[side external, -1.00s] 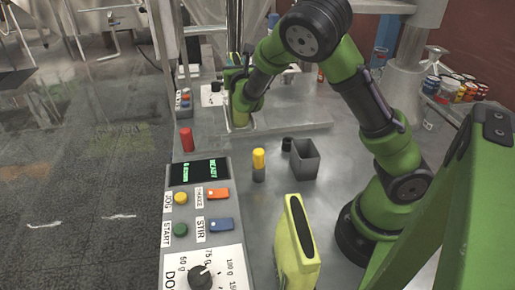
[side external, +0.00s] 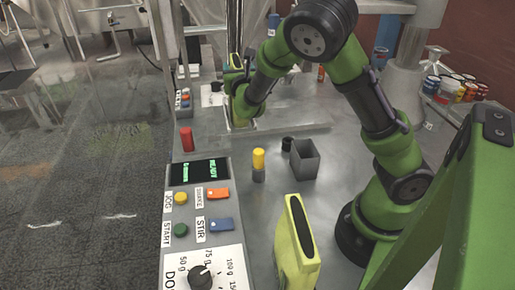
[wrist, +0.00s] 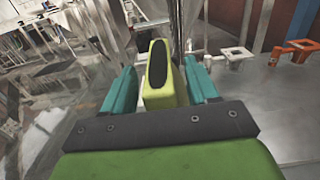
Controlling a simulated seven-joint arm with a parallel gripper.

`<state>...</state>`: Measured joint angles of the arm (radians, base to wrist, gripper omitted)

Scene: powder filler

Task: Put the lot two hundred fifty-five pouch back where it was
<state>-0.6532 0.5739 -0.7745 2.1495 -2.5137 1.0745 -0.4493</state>
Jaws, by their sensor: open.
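A yellow-green pouch (wrist: 160,97) with a dark oval on its face stands between the two teal fingers of my gripper (wrist: 161,84) in the wrist view. The fingers are open, one on each side of it, with a narrow gap visible. In the side view my gripper (side external: 237,74) is at the far end of the bench, and a yellow-green pouch (side external: 236,60) partly shows there. A second pouch (side external: 295,247) of the same look stands upright in the near foreground, away from my gripper. No lot number is readable on either pouch.
A control panel (side external: 185,210) with buttons and a dose dial runs along the left. A grey open box (side external: 305,160), a yellow-topped cylinder (side external: 258,165) and a red cylinder (side external: 187,139) stand mid-bench. Several jars (side external: 455,88) are at the right.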

